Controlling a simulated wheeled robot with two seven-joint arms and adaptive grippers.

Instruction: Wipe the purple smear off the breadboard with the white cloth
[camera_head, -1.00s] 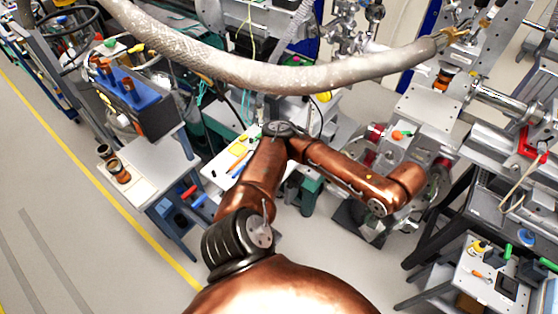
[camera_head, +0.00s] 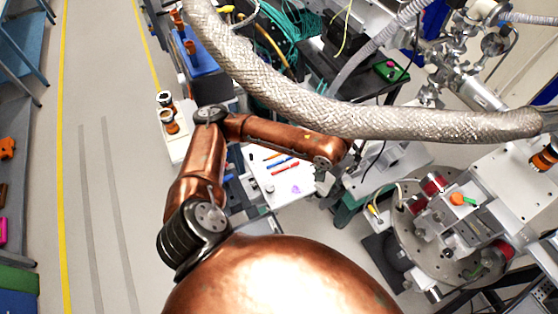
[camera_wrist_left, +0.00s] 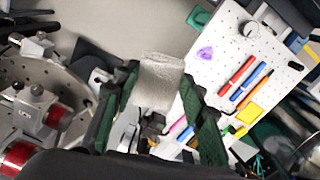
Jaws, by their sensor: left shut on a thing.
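The white breadboard (camera_head: 262,194) lies below my left forearm in the head view, and its dotted top shows in the left wrist view (camera_wrist_left: 228,62). The purple smear (camera_head: 296,189) is near its lower right edge; in the wrist view it is a small purple patch (camera_wrist_left: 206,53) near the board's left edge. My left gripper (camera_wrist_left: 161,76) has its dark green fingers shut on the white cloth (camera_wrist_left: 158,88). The cloth is left of the smear in the wrist view, apart from it in the picture; its height over the board is unclear. My right gripper is not in view.
Red (camera_wrist_left: 236,76) and blue (camera_wrist_left: 250,82) pens and a yellow block (camera_wrist_left: 249,114) lie on the board. A thick braided hose (camera_head: 330,112) crosses above. A round metal stage (camera_head: 435,250) with red cylinders stands at right.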

